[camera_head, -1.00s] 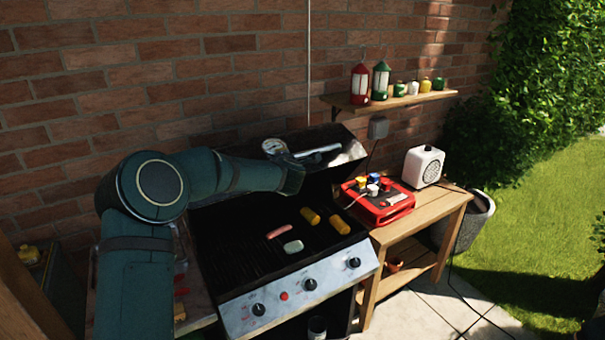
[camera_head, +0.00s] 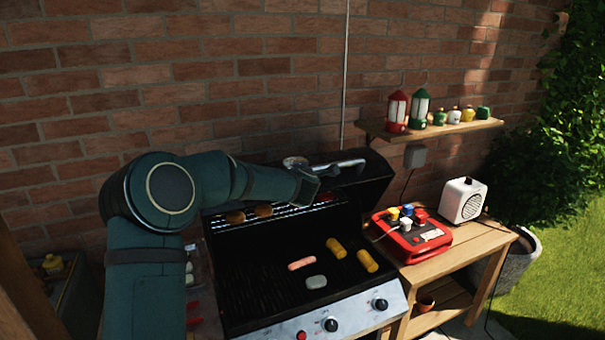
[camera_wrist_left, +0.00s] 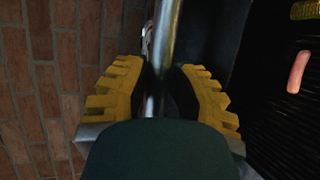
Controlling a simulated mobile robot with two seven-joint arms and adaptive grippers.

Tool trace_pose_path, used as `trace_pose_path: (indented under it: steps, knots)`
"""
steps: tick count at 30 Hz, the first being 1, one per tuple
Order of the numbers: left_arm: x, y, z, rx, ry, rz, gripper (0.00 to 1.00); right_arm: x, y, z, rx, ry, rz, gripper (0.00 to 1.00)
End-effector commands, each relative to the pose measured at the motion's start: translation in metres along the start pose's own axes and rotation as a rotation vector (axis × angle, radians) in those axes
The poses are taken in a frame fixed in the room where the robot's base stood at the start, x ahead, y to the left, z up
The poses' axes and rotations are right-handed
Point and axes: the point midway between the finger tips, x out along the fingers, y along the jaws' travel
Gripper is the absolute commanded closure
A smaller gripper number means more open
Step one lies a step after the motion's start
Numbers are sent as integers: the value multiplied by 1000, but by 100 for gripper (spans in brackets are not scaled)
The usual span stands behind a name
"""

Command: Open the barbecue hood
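The barbecue (camera_head: 265,285) stands against the brick wall, and its grate shows. Its dark hood (camera_head: 372,180) is raised at the back, above the warming rack. The metal hood handle (camera_head: 350,163) runs along the hood's upper side. My left arm reaches in from the left to this handle, and my left gripper (camera_head: 305,172) is partly hidden behind its own wrist. In the left wrist view the handle bar (camera_wrist_left: 165,35) passes between the yellow toothed fingers of the left gripper (camera_wrist_left: 160,85), which are close on both sides of it. My right gripper is not in view.
On the grate lie a sausage (camera_head: 302,263), a pale grey piece (camera_head: 316,282) and two corn cobs (camera_head: 336,248). Patties (camera_head: 263,210) lie on the rack. A wooden side table (camera_head: 470,250) holds a red case (camera_head: 412,238) and white radio (camera_head: 462,200). A shelf (camera_head: 430,129) hangs above.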

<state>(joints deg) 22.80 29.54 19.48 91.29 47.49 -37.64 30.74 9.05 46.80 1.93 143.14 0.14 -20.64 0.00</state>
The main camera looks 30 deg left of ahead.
Motion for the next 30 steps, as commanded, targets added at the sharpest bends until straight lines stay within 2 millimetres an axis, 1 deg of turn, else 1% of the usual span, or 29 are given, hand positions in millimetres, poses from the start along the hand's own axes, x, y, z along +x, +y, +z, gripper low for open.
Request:
trace_pose_path:
  steps: [1,2,11,14,17,20,27,30]
  knots:
    - [0,-1,-1,0,2,-2,56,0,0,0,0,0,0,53]
    - [0,-1,-1,0,2,-2,48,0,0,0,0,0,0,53]
    - [0,0,0,0,1,0,48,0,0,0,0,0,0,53]
    - [-5,0,0,0,1,1,48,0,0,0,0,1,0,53]
    - [-16,1,0,1,0,1,48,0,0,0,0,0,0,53]
    - [-34,1,-1,2,1,1,48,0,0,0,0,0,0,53]
    - [-84,1,-1,1,1,1,48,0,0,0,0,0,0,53]
    - [-100,0,0,1,0,0,48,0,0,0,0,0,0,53]
